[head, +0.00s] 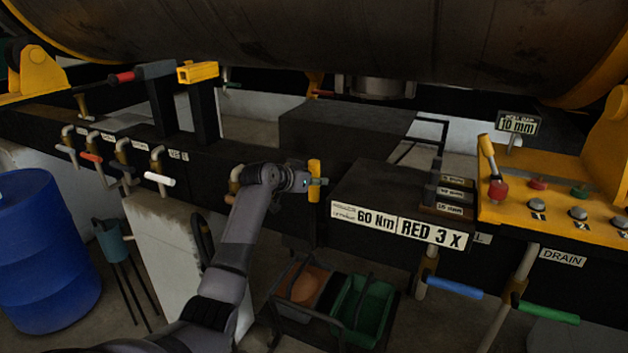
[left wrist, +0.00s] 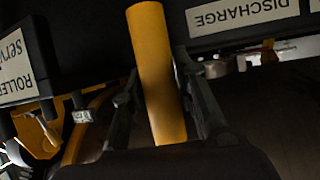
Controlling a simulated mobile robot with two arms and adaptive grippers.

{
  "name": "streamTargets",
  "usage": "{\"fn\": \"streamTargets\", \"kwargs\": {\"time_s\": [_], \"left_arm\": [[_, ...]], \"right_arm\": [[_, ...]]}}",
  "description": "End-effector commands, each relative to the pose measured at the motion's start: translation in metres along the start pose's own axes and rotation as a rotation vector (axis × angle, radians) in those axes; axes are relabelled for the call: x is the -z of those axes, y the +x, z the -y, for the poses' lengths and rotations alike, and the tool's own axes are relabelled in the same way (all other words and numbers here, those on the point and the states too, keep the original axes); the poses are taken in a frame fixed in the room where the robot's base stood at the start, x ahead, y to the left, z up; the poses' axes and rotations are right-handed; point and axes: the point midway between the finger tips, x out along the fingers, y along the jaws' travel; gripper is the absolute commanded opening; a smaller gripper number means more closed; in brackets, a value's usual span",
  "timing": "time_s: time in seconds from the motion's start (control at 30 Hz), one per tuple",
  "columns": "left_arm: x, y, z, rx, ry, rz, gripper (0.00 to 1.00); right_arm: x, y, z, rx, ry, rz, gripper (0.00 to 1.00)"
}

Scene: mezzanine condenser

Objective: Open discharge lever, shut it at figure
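A yellow lever handle (head: 314,168) stands upright at the left end of the dark block in the head view. My left gripper (head: 307,183) is at it, coming from the left. In the left wrist view the yellow handle (left wrist: 158,75) runs between the two fingers of my left gripper (left wrist: 160,85), which look closed onto its sides. A white DISCHARGE label (left wrist: 238,12), upside down, is on the dark beam beside it. The lever's pivot is hidden. My right gripper is not in view.
Signs read 60 Nm (head: 363,216), RED 3 X (head: 432,234) and 10 mm (head: 516,126). Several levers line the left beam. Bins (head: 362,310) and a blue drum (head: 40,250) are below.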

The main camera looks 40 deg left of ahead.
Motion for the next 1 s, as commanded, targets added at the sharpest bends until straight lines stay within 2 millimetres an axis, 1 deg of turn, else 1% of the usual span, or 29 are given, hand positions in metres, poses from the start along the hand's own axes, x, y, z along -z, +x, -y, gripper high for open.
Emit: {"fn": "streamTargets", "kwargs": {"time_s": [0.03, 0.27, 0.53, 0.63, 0.77, 0.87, 1.0], "left_arm": [[0.001, 0.000, 0.000, 0.000, 0.001, -0.002, 0.31], [0.000, 0.000, 0.000, 0.001, 0.002, 0.001, 0.46], [-0.001, -0.001, 0.001, 0.001, 0.004, 0.003, 0.46], [-0.001, -0.004, 0.001, 0.002, 0.005, 0.003, 0.46], [-0.001, -0.019, 0.001, 0.004, 0.007, 0.002, 0.46], [-0.001, -0.039, 0.002, 0.004, 0.008, 0.002, 0.46], [-0.001, -0.069, 0.001, 0.004, 0.009, 0.001, 0.46]], "right_arm": [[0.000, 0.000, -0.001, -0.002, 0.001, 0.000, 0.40], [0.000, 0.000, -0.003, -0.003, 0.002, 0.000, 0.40], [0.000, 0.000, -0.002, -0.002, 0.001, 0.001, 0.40], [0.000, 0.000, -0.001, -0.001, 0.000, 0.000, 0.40], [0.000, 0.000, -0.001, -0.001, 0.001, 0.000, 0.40], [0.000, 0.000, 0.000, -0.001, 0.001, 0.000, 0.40], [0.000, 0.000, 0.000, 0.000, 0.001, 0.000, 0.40]]}}
